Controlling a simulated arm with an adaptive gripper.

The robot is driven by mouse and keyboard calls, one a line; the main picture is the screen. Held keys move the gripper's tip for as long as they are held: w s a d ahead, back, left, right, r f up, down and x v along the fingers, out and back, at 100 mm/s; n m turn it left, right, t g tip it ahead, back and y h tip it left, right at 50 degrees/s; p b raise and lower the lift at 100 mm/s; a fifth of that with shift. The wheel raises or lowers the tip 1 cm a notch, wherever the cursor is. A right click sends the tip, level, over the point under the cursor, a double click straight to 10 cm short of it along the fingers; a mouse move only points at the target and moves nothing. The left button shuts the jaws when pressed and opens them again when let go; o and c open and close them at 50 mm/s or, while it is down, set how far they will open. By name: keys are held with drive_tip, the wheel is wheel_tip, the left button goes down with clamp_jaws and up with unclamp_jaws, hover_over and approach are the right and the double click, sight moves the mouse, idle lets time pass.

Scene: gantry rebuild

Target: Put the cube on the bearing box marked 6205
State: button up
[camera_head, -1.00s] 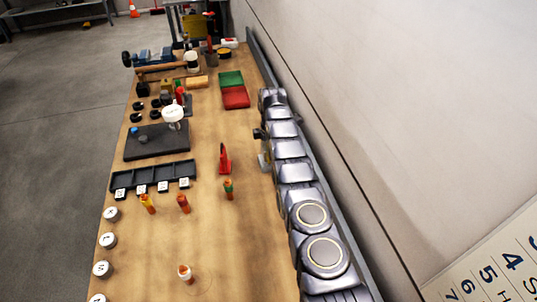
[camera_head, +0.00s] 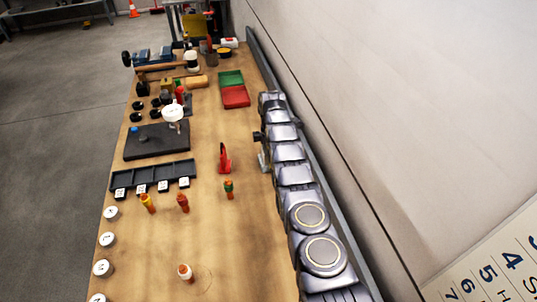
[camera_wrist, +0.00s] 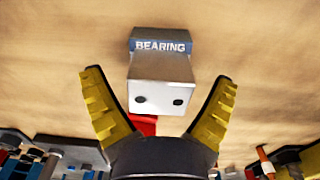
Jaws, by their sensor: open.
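In the wrist view, a pale grey cube (camera_wrist: 161,97) with two dark dots on its near face sits between and beyond my fingertips. My gripper (camera_wrist: 159,95) is open, with a yellow padded finger on each side, apart from the cube. A box with a blue band reading "BEARING" (camera_wrist: 161,47) shows directly behind the cube, which hides part of it. The number 6205 is not readable. Whether the cube rests on the box or only overlaps it in the picture, I cannot tell. In the head view, I cannot clearly make out the cube or my gripper's fingers.
The wooden bench (camera_head: 155,275) has a red upright piece (camera_head: 225,160), a black slotted tray (camera_head: 153,174) and several small bottles on it. A dark mat (camera_head: 157,142), a red bin (camera_head: 235,97) and a green bin (camera_head: 231,78) are farther back. The bench's front middle is mostly clear.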

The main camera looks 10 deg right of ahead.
wheel_tip(320, 180, up, 10)
drive_tip(key=shift+w+f, duration=0.1)
drive_tip(key=shift+r, duration=1.05)
drive_tip(key=s+a+r+m+g, duration=0.1)
drive_tip(key=s+a+r+m, duration=0.1)
drive_tip(key=s+r+m, duration=0.5)
drive_tip(key=s+a+r+m, duration=0.2)
drive_tip(key=s+r, duration=0.9)
drive_tip(key=s+a+f+m, duration=0.1)
drive_tip(key=s+m, duration=0.8)
drive_tip(key=s, duration=2.1)
drive_tip(key=shift+s+a+f+g, duration=0.15)
drive_tip(key=shift+s+f+g, duration=0.15)
drive_tip(key=shift+f, duration=0.5)
